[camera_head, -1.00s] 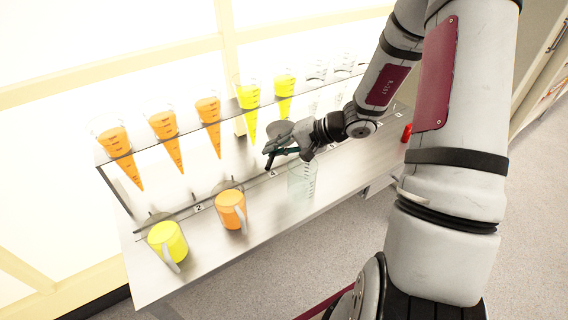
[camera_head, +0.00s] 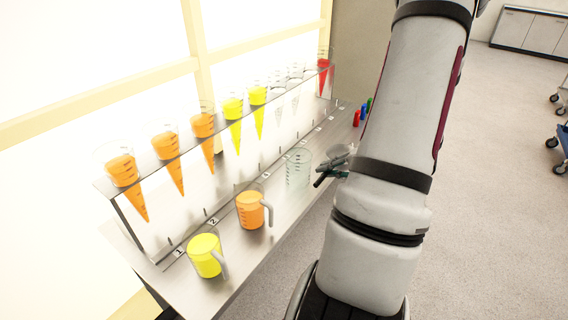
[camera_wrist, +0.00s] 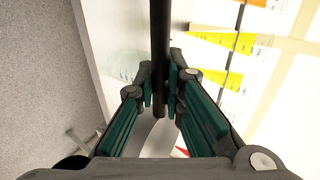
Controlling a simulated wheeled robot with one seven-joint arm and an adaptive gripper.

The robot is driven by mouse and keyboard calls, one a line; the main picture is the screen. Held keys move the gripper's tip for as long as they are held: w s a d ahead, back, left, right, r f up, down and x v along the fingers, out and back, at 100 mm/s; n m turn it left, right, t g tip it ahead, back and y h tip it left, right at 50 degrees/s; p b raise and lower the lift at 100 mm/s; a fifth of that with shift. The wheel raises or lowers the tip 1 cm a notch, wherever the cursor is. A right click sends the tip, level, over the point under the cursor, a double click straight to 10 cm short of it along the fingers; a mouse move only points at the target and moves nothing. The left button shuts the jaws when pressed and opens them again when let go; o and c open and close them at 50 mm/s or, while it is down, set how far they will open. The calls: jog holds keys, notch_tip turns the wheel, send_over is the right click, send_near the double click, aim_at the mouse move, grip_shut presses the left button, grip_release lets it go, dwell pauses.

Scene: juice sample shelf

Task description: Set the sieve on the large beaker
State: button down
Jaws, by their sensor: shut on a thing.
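The sieve shows in the head view as a grey bowl (camera_head: 336,155) with a black handle (camera_head: 323,179). My gripper (camera_head: 337,173) is shut on that handle and holds the sieve in the air. In the wrist view the teal-padded fingers (camera_wrist: 173,88) close around the black handle (camera_wrist: 176,40). The large beaker (camera_head: 298,168), clear and empty-looking, stands upright on the shelf just left of my gripper. The sieve appears apart from the beaker, to its right in the picture. My arm hides part of the gripper and perhaps of the sieve.
Two jugs, one orange (camera_head: 251,210) and one yellow (camera_head: 206,256), stand along the shelf's front. Cone glasses (camera_head: 170,160) hang in the rack (camera_head: 150,232) behind. Small red, blue and green items (camera_head: 362,113) stand at the far end.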

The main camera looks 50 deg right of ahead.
jog(key=w+f+p, duration=0.1)
jog(key=w+f, duration=0.1)
jog(key=w, duration=0.5)
jog(key=w+f+p, duration=0.1)
jog(key=w+f, duration=0.2)
jog(key=w, duration=0.5)
jog(key=shift+w+d, duration=0.15)
jog(key=shift+w, duration=0.15)
jog(key=c, duration=1.7)
grip_release()
jog(key=shift+s, duration=0.1)
